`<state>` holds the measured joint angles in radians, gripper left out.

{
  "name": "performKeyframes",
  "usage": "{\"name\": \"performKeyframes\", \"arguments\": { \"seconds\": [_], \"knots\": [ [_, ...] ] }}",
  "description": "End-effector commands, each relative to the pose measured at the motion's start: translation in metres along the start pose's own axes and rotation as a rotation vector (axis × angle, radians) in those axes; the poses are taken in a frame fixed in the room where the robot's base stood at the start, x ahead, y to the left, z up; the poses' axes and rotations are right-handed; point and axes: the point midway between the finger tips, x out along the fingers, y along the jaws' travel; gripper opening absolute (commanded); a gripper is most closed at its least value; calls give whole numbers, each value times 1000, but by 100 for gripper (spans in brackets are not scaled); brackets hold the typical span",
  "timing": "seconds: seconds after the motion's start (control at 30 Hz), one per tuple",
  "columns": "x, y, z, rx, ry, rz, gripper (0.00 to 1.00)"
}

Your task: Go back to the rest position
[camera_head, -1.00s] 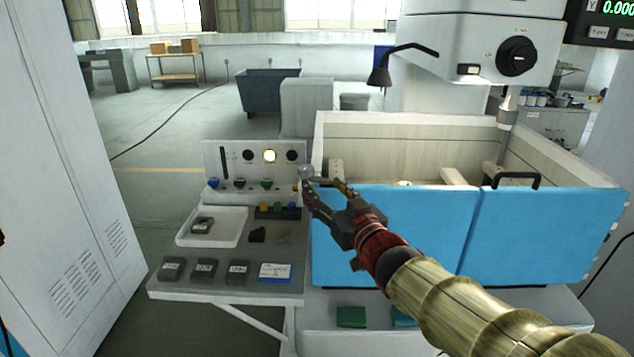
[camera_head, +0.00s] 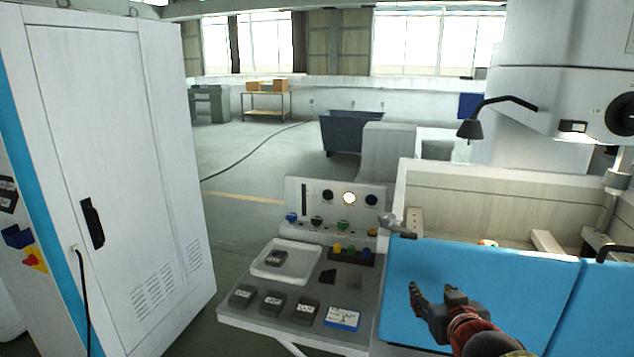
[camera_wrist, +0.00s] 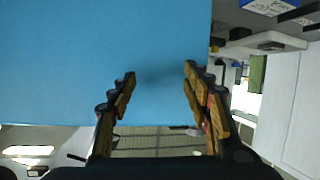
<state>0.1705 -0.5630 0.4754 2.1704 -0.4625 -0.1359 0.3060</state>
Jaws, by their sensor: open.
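My gripper (camera_head: 432,290) is in front of the blue front panel (camera_head: 480,262) of the machine tank, at the lower right of the head view. In the wrist view my gripper (camera_wrist: 158,82) shows two fingers spread apart with nothing between them. The blue panel (camera_wrist: 80,50) fills the upper left of that view behind the fingers. I cannot tell whether the fingertips touch it.
A side shelf (camera_head: 262,312) left of the gripper carries a white tray (camera_head: 262,272), several dark blocks and a blue-white box (camera_head: 342,318). A control panel (camera_head: 330,196) stands behind it. A tall white cabinet (camera_head: 120,150) is at left. Open floor lies between.

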Motion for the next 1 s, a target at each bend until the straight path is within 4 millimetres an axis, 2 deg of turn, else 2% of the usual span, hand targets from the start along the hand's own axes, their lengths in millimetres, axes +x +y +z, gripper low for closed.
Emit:
{"name": "performKeyframes", "arguments": {
  "seconds": [0.1, 0.17, 0.3, 0.43, 0.57, 0.63, 0.8, 1.0],
  "knots": [
    [-27, 13, 44, 2, -192, 58, 49],
    [-46, 14, 65, 5, -293, 72, 49],
    [-103, 4, 106, 20, -512, 60, 49],
    [-160, -16, 128, 37, -669, 8, 49],
    [-212, -39, 132, 56, -759, -61, 49],
    [-232, -50, 122, 69, -756, -92, 49],
    [-248, -57, 92, 57, -685, -119, 49],
    [-248, -59, 91, 51, -683, -125, 49]
  ]
}}
